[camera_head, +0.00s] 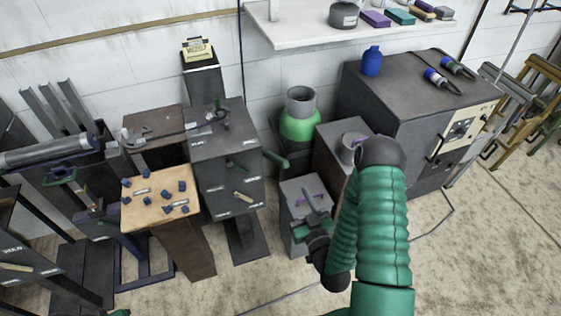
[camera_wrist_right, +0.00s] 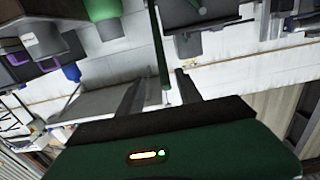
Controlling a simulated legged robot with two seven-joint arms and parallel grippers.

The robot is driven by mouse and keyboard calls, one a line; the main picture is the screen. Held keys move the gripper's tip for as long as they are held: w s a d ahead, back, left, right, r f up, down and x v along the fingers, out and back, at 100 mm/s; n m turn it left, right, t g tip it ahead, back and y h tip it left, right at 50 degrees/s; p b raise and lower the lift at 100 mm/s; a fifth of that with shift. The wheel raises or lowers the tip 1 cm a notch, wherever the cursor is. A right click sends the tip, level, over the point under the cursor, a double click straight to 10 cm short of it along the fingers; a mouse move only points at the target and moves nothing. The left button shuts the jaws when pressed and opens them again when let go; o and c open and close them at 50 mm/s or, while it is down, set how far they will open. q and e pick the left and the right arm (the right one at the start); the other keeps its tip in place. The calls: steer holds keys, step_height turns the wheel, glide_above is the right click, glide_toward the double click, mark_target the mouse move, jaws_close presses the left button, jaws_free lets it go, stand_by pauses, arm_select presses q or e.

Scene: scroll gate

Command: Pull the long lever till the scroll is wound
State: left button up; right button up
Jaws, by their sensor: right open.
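A green lever (camera_head: 275,158) sticks out to the right from the dark grey box (camera_head: 228,150) in the head view. In the right wrist view a long green rod (camera_wrist_right: 159,50) runs down toward the gap between my fingers; it looks like the same lever. My right gripper (camera_head: 307,199) is open, to the right of and below the lever end in the head view. In the wrist view my two fingers (camera_wrist_right: 158,91) stand apart; contact with the rod cannot be told. A grey roller (camera_head: 47,152) lies at the left; whether it is the scroll is unclear.
A small grey pedestal (camera_head: 293,187) stands behind my right gripper. A green canister (camera_head: 299,126) stands near the wall. A tan board with blue knobs (camera_head: 158,207) is left of the box. A large dark cabinet (camera_head: 395,105) stands at right. Floor at lower right is clear.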

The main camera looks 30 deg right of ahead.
mark_target(280, 160)
steer(key=b+x, duration=0.1)
steer(key=x, duration=0.4)
steer(key=b+x, duration=0.1)
steer(key=x, duration=0.3)
steer(key=b+x, duration=0.2)
steer(key=x, duration=0.3)
steer(key=shift+w+d+r, duration=0.1)
steer(key=shift+w+r, duration=0.25)
steer(key=shift+r, duration=0.05)
steer(key=shift+w, duration=0.1)
steer(key=shift+a, duration=0.2)
jaws_close()
steer(key=shift+d, duration=0.1)
